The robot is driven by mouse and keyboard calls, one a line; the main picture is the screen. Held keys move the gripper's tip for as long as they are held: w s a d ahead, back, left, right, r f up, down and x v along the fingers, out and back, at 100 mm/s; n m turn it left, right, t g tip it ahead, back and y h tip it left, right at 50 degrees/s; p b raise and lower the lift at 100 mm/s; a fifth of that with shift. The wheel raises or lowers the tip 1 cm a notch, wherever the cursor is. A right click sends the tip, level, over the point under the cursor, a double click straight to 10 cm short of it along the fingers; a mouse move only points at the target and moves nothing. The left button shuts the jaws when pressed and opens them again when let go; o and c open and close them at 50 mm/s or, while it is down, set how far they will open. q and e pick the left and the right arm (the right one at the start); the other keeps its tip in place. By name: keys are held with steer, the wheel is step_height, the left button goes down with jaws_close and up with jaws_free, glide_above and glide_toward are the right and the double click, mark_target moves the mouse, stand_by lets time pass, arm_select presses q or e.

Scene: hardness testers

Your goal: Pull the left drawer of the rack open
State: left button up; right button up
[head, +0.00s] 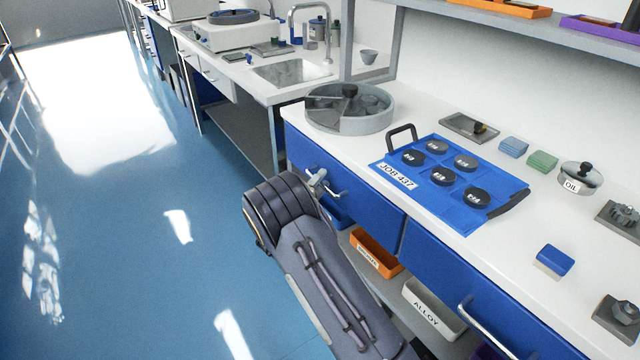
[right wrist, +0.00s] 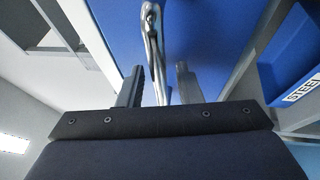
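The left drawer (head: 372,208) is a blue front under the white worktop and looks shut, level with the bench front. In the right wrist view the handle (right wrist: 154,45) runs between the two fingers of my right gripper (right wrist: 160,88), against the blue drawer front (right wrist: 205,35). The fingers stand apart with a gap on each side of the handle, so the gripper is open around it. My left gripper is not in view.
Below the drawers are a blue bin (right wrist: 290,85) marked STEEL, an orange bin (head: 374,254) and a pale ALLOY bin (head: 432,306). A second blue drawer (head: 450,270) is to the right. A blue tray (head: 465,222) stands on the worktop. The floor left of the bench is clear.

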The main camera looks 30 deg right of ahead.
jaws_close()
steer(key=shift+a, duration=0.1)
steer(key=s+a+b, duration=0.2)
steer(key=a+b, duration=0.3)
steer(key=a, duration=2.1)
steer(key=shift+f, duration=0.1)
steer(key=shift+o, duration=0.5)
jaws_free()
steer(key=v, duration=0.7)
steer(key=shift+s+a+p, duration=0.25)
steer(key=shift+a+p, duration=0.05)
steer(key=shift+p, duration=0.1)
